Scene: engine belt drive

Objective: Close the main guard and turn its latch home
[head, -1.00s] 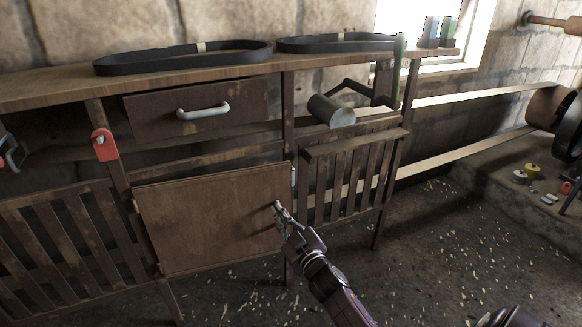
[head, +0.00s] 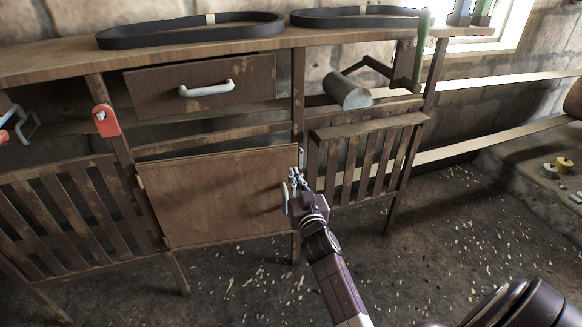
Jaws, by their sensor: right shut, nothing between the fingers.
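The main guard, which I take to be the plain brown wooden door panel (head: 215,200), hangs below the drawer. It lies nearly in line with the bench front; I cannot tell whether it is fully shut. Its pale upright handle (head: 285,198) is near its right edge. A small pale piece, which looks like the latch (head: 301,157), shows on the post beside the panel's upper right corner. My right gripper (head: 296,177) is shut and empty, just below this piece and at the panel's right edge. I cannot tell whether it touches either.
A slatted panel (head: 365,160) is right of the post, and another (head: 75,215) is at left. A grey cylinder (head: 347,91) juts out above the right one. A red tag (head: 105,120) hangs on the left post. Black belts (head: 190,33) lie on top.

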